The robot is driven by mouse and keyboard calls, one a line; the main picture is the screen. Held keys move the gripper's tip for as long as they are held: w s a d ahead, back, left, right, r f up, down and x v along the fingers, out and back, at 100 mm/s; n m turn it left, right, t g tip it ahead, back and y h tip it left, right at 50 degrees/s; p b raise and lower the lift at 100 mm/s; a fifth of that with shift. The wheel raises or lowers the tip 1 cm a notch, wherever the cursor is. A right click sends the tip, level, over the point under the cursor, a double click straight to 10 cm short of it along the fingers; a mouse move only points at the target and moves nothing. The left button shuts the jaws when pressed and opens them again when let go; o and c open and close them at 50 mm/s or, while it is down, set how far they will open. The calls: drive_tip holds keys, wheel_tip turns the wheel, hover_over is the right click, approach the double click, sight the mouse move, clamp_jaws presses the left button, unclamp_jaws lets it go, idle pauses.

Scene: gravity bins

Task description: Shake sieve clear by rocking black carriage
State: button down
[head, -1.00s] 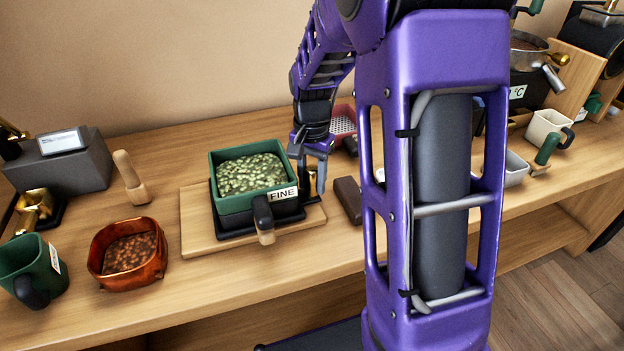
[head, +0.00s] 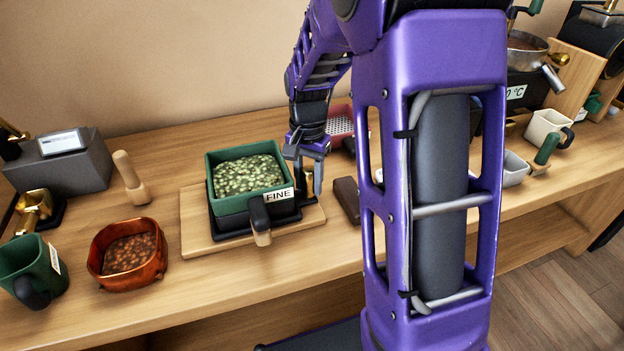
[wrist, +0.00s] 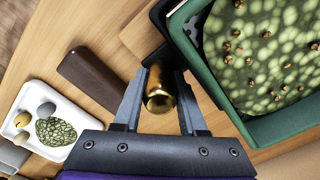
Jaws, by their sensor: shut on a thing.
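The green sieve box (head: 232,205), labelled FINE, holds pale green beans and sits on the black carriage (head: 234,234). In the wrist view the green sieve wall (wrist: 196,68) is at the upper right, with several small brown bits among the beans. A brass knob (wrist: 158,96) at the carriage's right side lies between my fingers. My gripper (head: 307,177) is shut on this knob, right of the sieve; it also shows in the wrist view (wrist: 157,100).
The carriage rests on a wooden board (head: 196,232). A black handle with a wooden end (head: 261,230) sticks out in front. A dark brown block (head: 347,199) lies to the right. A copper bin of brown beans (head: 150,276) stands to the left.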

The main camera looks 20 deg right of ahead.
sight(289, 185)
drive_tip(key=a, duration=0.4)
drive_tip(key=shift+a, duration=0.1)
drive_tip(key=shift+c, duration=2.3)
unclamp_jaws()
drive_tip(key=shift+a, duration=0.1)
drive_tip(key=shift+r, duration=0.1)
wheel_tip(289, 185, up, 17)
drive_tip(key=p, duration=0.3)
drive_tip(key=shift+r, duration=0.15)
